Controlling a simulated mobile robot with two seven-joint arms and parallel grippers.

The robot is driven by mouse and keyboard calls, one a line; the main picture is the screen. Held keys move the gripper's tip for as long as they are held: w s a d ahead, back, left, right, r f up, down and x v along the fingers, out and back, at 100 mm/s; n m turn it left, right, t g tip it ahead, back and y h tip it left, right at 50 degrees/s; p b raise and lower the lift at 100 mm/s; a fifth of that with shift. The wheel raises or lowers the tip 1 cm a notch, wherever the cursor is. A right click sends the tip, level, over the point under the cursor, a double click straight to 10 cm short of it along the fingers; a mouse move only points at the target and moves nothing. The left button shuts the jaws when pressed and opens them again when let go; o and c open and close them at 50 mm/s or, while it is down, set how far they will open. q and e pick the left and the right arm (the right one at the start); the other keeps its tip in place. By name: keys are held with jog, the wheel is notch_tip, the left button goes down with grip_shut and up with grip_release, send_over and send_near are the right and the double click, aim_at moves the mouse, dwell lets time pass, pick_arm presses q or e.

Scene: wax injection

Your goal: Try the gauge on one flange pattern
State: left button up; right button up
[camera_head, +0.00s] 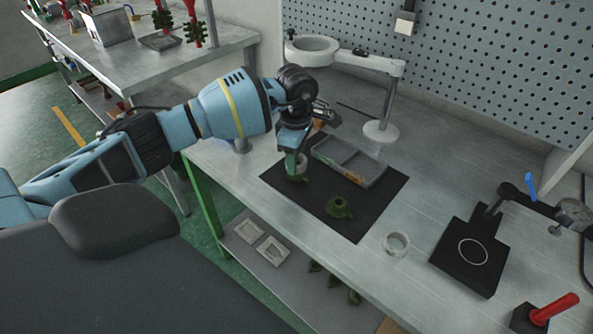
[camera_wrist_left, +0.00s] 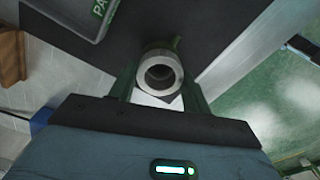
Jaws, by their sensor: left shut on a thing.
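My left gripper (camera_head: 296,158) points down over the black mat (camera_head: 372,205). It is shut on a grey ring-shaped gauge (camera_wrist_left: 146,76), which sits between the fingers in the left wrist view. In the head view the gauge (camera_head: 301,164) is partly hidden by the fingers. A green flange pattern (camera_head: 290,177) lies on the mat right below it, and a bit of green shows behind the ring in the wrist view. I cannot tell whether the ring is around the pattern's neck or just above it. A second green flange pattern (camera_head: 339,209) lies apart on the mat. My right gripper is not in view.
A grey compartment tray (camera_head: 371,178) stands at the mat's back edge. A clear ring (camera_head: 397,244) lies right of the mat. A magnifier stand (camera_head: 381,131) is behind, a black fixture (camera_head: 453,257) at right. Several green patterns lie on the shelf below.

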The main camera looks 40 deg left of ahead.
pick_arm(q)
jog(key=shift+f, duration=0.55)
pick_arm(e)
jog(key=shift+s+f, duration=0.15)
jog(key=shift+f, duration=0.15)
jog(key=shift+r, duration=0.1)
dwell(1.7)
pick_arm(q)
jog(key=shift+r, duration=0.1)
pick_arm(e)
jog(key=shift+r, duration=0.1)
